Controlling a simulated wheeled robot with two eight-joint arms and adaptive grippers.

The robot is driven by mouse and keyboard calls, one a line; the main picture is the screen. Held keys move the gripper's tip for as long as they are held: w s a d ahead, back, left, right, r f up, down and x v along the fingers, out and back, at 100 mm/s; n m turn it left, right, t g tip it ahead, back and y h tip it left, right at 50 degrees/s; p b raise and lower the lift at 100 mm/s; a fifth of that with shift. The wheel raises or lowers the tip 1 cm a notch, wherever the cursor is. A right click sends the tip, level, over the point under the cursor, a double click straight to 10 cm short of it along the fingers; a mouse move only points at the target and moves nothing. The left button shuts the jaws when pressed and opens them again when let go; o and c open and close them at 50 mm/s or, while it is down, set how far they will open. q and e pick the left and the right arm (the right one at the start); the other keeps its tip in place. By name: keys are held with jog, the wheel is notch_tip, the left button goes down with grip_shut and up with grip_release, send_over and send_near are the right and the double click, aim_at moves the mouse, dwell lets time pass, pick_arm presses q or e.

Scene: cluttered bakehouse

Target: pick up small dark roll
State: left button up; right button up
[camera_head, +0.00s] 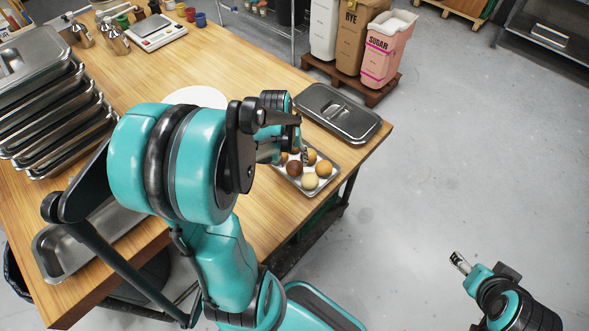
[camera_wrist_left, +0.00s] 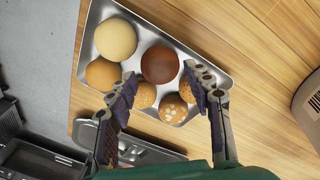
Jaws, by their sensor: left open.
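The small dark roll (camera_wrist_left: 160,64) is a round, glossy brown bun on a steel tray (camera_wrist_left: 213,68). In the head view the dark roll (camera_head: 294,169) shows beside my left gripper (camera_head: 297,136), which hides part of the tray (camera_head: 318,187). In the left wrist view my left gripper (camera_wrist_left: 160,76) is open. Its two fingers are apart, with the dark roll appearing between and just beyond the tips. I cannot tell the height gap; nothing is held. My right gripper (camera_head: 460,262) is out over the floor at lower right, and its jaw state is unclear.
A pale roll (camera_wrist_left: 117,39), an orange-brown roll (camera_wrist_left: 103,74) and seeded rolls (camera_wrist_left: 173,108) crowd the dark one. A steel lid (camera_head: 338,112) lies just behind the tray. Stacked pans (camera_head: 60,115) stand at left. The tray is near the table's right edge.

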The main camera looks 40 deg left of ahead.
aim_at(294, 164)
pick_arm(q)
jog(key=f, duration=0.1)
jog(key=f+b, duration=0.1)
jog(key=f, duration=0.1)
jog(key=shift+w+d+f, duration=0.1)
jog(key=shift+w+f, duration=0.1)
jog(key=shift+w, duration=0.2)
jog(key=shift+r, duration=0.15)
jog(key=c, duration=0.5)
jog(key=shift+r, duration=0.1)
